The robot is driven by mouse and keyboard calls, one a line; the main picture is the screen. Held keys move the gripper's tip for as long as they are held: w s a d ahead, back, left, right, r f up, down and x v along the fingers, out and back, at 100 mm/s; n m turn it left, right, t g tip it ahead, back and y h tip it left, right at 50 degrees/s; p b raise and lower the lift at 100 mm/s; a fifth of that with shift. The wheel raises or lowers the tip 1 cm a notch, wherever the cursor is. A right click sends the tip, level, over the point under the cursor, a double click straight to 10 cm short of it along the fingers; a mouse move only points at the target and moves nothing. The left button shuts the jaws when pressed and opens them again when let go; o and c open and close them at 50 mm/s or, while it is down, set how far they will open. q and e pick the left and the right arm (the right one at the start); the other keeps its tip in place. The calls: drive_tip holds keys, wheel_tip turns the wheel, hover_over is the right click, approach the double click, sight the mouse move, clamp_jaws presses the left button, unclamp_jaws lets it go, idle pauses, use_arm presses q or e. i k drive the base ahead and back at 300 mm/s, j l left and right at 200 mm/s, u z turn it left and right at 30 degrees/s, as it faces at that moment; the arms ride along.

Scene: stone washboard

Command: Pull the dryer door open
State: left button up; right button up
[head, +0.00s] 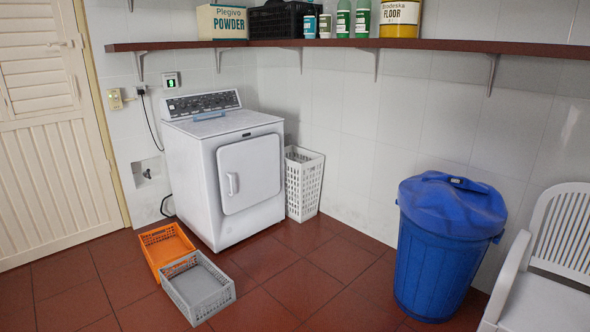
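The white dryer (183,190) stands in the corner against the tiled walls. Its square door (252,172) is on the front face and is shut. The control panel (203,103) is at the top back of the machine. Neither of my grippers shows in the head view.
An orange crate (148,237) and a grey crate (193,318) lie on the floor at the dryer's front left. A white basket (303,184) stands right of it. A blue bin (440,262) and white chair (550,300) are at right. Red floor tiles (300,270) before the door are clear.

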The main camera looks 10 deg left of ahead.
sight(249, 175)
drive_tip(key=i+u, duration=0.15)
drive_tip(key=i, duration=1.05)
drive_tip(key=i+u, duration=0.15)
drive_tip(key=i, duration=1.1)
